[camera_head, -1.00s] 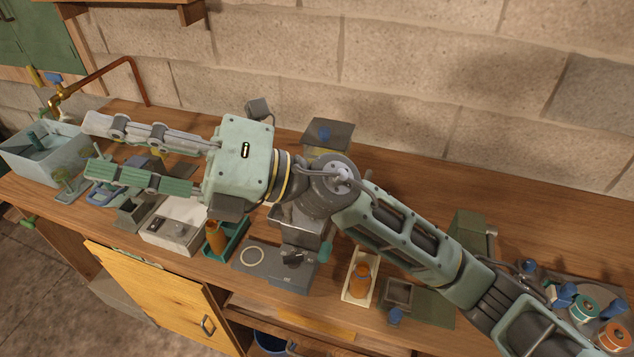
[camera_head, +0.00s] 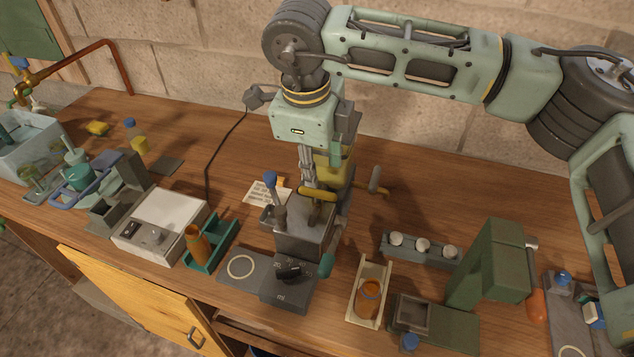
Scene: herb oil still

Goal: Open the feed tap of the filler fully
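The filler stands at the middle of the bench, with a dark grey body (camera_head: 303,238), a dial on its front block (camera_head: 290,272) and a teal-ended lever (camera_head: 327,265). A yellow handle (camera_head: 317,193) lies across its top, seemingly the feed tap; a blue-knobbed lever (camera_head: 271,181) stands left of it. My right gripper (camera_head: 312,188) points down over the filler's top, its fingers at or very near the yellow handle. I cannot tell whether they touch or grip it. A yellow part behind the fingers is partly hidden. My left gripper is out of view.
A teal tray (camera_head: 214,246) with an amber bottle and a white scale (camera_head: 160,226) stand to the left. A pale holder (camera_head: 369,292) with an amber bottle, a rack of white-topped items (camera_head: 421,250) and a green press (camera_head: 490,262) stand to the right. The bench behind these is mostly clear.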

